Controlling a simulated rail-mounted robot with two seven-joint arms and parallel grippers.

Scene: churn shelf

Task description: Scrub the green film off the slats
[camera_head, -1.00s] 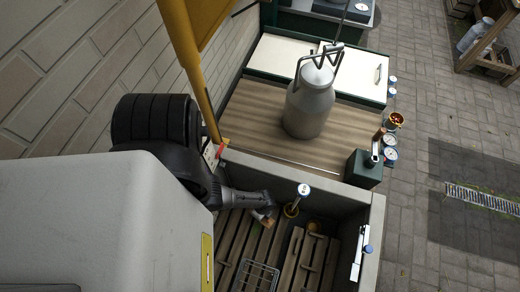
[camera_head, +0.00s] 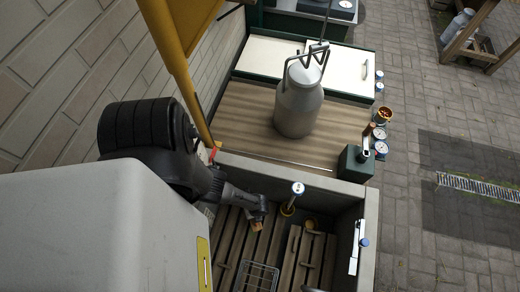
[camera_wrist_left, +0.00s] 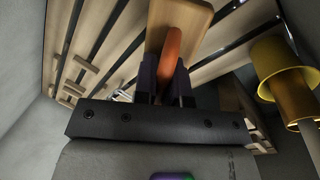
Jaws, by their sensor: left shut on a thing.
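My left gripper (camera_wrist_left: 168,85) is shut on the orange handle (camera_wrist_left: 172,48) of a brush with a flat wooden block (camera_wrist_left: 190,14). In the head view the gripper and the wooden block (camera_head: 259,216) are low in the stone trough, over the far part of the wooden slats (camera_head: 232,243). The slats also show in the left wrist view (camera_wrist_left: 118,45), pale brown with dark gaps. The block is over or on them; its underside and any bristles are hidden. I cannot make out a green film in either view. My right gripper is not in view.
The trough rim (camera_head: 290,172) surrounds the slats. A yellow-based upright fitting (camera_head: 287,209) stands just right of my gripper, and shows large in the wrist view (camera_wrist_left: 285,75). A wire rack (camera_head: 261,277) lies on the near slats. A metal churn (camera_head: 298,108) stands on the wooden counter behind.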

